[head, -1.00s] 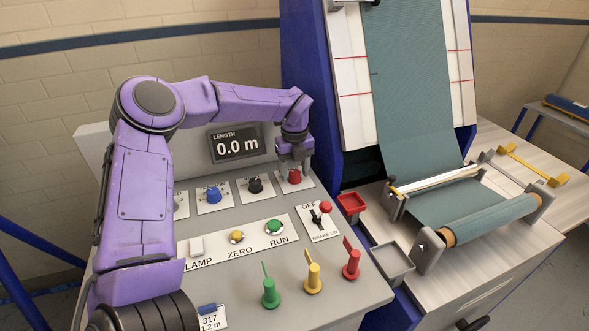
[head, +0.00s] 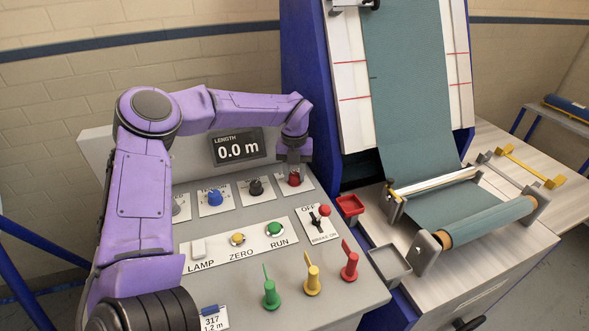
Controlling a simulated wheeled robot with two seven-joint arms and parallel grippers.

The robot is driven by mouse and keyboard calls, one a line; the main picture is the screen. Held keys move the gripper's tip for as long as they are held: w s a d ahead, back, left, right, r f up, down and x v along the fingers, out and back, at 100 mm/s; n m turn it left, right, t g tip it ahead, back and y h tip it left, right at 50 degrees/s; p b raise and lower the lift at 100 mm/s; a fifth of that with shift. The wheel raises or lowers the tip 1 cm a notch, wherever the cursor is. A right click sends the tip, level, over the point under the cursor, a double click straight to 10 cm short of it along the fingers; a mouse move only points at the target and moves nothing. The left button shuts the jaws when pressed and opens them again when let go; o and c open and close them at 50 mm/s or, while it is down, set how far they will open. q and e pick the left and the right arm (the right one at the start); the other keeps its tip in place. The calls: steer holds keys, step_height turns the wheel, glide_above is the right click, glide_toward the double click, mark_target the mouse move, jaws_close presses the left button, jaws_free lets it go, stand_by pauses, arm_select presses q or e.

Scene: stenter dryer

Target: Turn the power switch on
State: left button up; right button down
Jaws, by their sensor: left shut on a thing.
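My left gripper (head: 293,171) reaches down from above onto a red knob (head: 294,181) at the right end of the control panel's upper row. It is shut on this knob and hides its top and part of its label. No label reading power can be made out. A black lever switch (head: 316,219), with OFF printed above it and BRAKE ON below, sits on a plate nearer the front, beside a red button. My right gripper is not in view.
Blue (head: 214,197) and black (head: 255,187) knobs stand left of the red one. The length display (head: 238,147) reads 0.0 m. Green (head: 271,292), yellow (head: 312,280) and red (head: 349,265) levers stand at the front. The fabric machine (head: 420,110) stands at right.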

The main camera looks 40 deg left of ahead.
mark_target(294, 174)
arm_select(q)
steer(key=m+p, duration=0.3)
steer(key=m, duration=0.4)
steer(key=shift+r, duration=0.15)
steer(key=m+p, duration=0.2)
steer(key=m, duration=0.4)
stand_by(0.4)
steer(key=o, duration=1)
steer(key=shift+o, duration=0.2)
step_height(294, 174, up, 10)
steer(key=b, duration=0.1)
steer(key=shift+r, duration=0.15)
